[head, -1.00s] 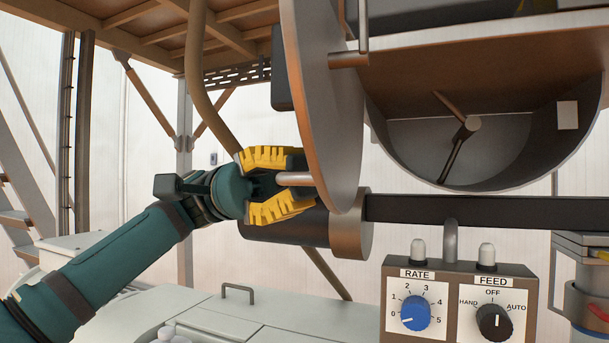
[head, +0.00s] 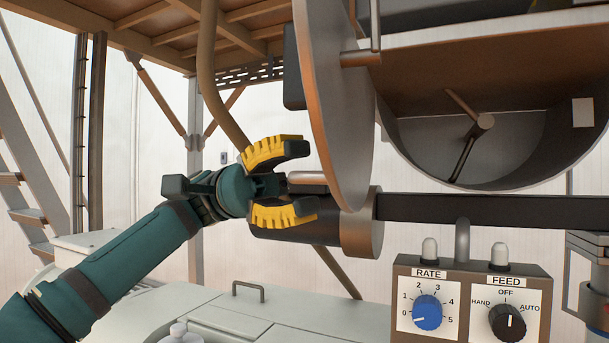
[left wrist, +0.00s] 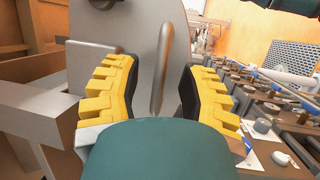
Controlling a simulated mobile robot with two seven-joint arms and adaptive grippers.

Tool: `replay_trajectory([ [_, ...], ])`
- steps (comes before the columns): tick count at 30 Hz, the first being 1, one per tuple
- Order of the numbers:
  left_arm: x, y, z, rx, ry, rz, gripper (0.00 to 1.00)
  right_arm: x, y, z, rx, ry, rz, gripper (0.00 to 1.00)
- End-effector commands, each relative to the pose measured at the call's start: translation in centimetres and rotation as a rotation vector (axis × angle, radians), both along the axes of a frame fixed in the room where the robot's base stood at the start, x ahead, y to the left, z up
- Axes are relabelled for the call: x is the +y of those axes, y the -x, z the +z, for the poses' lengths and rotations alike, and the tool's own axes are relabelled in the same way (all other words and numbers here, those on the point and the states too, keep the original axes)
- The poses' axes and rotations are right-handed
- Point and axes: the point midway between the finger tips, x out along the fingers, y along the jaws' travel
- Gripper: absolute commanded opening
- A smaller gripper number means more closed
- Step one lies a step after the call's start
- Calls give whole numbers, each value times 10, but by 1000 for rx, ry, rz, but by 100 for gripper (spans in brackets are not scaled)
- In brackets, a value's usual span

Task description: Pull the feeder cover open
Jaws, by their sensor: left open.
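The feeder cover (head: 335,100) is a round grey metal disc, swung out so that it stands nearly edge-on left of the feeder's half-round trough (head: 460,135). The trough's inside, with a stirrer rod, shows. A pale bar handle (head: 308,177) sticks out from the cover's outer face. My left gripper (head: 300,180) has yellow ribbed fingers and is open, one finger above the handle and one below. In the left wrist view the handle (left wrist: 163,70) lies between the spread fingers, apart from both, with the cover (left wrist: 120,65) behind it. My right gripper does not show.
A control box (head: 470,300) with RATE and FEED knobs sits below the trough. A dark cylinder (head: 300,228) lies just under my left gripper. A pale cabinet top (head: 270,320) with a small handle is below. Open space lies left of the cover.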

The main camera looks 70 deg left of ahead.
Motion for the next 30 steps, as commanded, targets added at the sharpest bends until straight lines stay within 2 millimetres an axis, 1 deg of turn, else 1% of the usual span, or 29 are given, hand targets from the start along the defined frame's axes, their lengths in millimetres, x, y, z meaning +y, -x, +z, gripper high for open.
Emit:
replay_trajectory([
  [1, 9, 4, -1, -3, 2, 1, 41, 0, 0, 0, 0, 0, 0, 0],
  [9, 58, 26, -10, -4, 2, 0, 41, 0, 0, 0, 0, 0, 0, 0],
  [15, 84, 38, -15, -3, 1, 0, 41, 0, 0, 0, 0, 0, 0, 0],
  [21, 93, 42, -17, -1, 0, -1, 41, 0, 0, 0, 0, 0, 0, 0],
  [30, 94, 42, -17, 0, 1, 0, 41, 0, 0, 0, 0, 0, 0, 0],
])
